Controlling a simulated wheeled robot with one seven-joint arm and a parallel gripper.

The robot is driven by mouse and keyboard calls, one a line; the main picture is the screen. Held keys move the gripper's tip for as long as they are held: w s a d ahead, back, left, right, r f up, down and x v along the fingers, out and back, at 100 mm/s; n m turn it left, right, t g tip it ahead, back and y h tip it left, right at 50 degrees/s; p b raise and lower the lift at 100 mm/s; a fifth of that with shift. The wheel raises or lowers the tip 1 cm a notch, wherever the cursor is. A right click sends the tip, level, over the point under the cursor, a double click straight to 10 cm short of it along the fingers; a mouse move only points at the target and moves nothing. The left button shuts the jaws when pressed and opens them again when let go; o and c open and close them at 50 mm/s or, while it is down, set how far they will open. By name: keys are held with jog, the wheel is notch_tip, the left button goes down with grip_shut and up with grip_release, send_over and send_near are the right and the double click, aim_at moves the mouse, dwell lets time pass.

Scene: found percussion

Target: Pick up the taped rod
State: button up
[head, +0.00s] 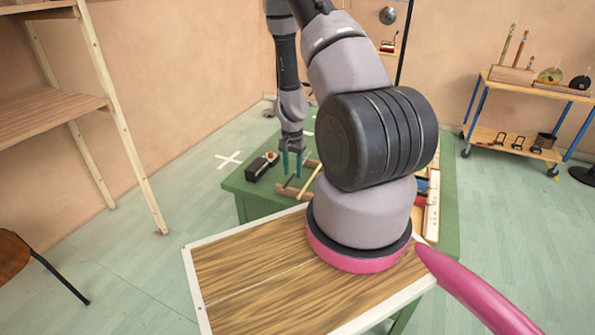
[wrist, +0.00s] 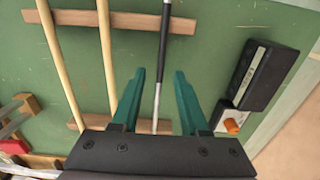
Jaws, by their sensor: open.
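The rod with a dark wrapped upper part and a thin pale metallic lower part, which fits the taped rod (wrist: 164,40), lies across two wooden rails in the wrist view. My gripper (wrist: 160,74) is open, with its teal fingers on either side of the rod's line. Nothing shows between the fingers but the rod, and I cannot tell how far above it they are. In the head view my gripper (head: 292,173) points down over the green table (head: 236,184); the rod is hard to pick out there.
Two plain wooden rods (wrist: 106,50) lie left of the taped rod on the rails (wrist: 85,18). A black box with an orange knob (wrist: 255,75) sits to the right. A wood-topped board (head: 250,270) is nearer me. A shelf (head: 45,105) stands left.

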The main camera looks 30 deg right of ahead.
grip_shut()
dwell(1.4)
